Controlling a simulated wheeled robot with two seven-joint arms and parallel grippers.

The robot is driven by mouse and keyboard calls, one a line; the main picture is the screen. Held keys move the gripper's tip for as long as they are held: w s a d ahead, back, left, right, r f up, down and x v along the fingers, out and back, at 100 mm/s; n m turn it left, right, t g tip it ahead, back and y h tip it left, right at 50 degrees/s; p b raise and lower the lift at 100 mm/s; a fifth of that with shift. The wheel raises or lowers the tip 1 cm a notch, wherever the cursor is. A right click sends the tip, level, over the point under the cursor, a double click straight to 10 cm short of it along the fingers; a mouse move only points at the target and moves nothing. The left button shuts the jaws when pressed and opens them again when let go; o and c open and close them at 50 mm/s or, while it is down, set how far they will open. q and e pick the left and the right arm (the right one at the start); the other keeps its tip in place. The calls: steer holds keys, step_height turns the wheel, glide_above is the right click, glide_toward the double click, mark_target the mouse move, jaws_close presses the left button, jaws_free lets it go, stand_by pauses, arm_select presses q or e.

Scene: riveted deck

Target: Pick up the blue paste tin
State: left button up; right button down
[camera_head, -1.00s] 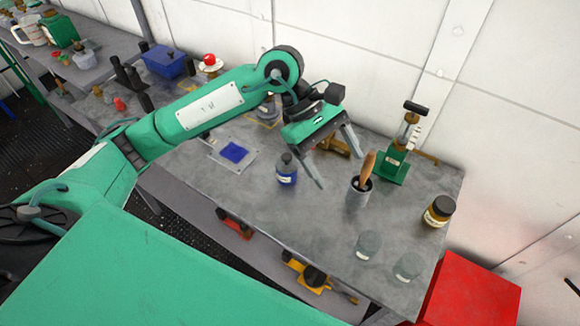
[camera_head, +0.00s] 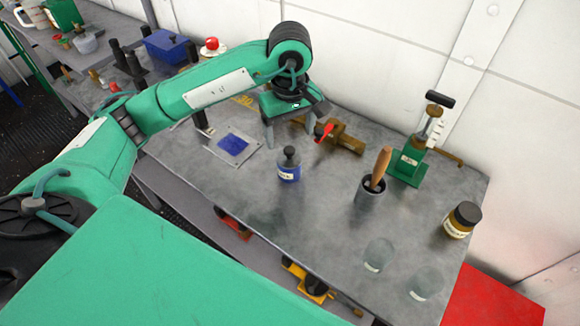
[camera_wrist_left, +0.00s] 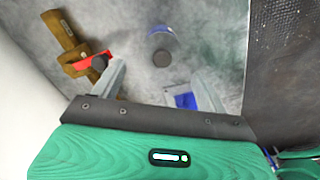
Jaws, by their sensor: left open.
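The blue paste tin (camera_head: 289,173), a small blue container with a pale label and a dark knobbed top, stands upright on the grey bench. My left gripper (camera_head: 290,140) is open and empty above the bench, behind the tin in the head view and apart from it. In the left wrist view the tin (camera_wrist_left: 162,58) shows from above as a dark round top, beyond the gap between the open fingers (camera_wrist_left: 161,76). My right gripper is not in view.
A brown fitting with a red handle (camera_head: 343,138) lies near the fingers. A grey cup with a wooden-handled tool (camera_head: 370,193), a green stand (camera_head: 409,162), an amber jar (camera_head: 462,220) and clear glasses (camera_head: 378,254) stand to the right. A plate with a blue patch (camera_head: 219,151) lies left.

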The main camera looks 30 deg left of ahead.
mark_target(289, 148)
arm_select(q)
step_height(289, 148, down, 5)
steer(key=shift+f, duration=0.1)
steer(key=shift+s+f+p, duration=0.1)
steer(key=shift+f+p, duration=0.5)
steer(key=shift+p, duration=0.05)
step_height(289, 148, down, 3)
steer(key=shift+a+p, duration=0.1)
steer(key=shift+p, duration=0.35)
steer(key=shift+f, duration=0.4)
steer(key=c, duration=1)
steer(key=shift+c, duration=0.5)
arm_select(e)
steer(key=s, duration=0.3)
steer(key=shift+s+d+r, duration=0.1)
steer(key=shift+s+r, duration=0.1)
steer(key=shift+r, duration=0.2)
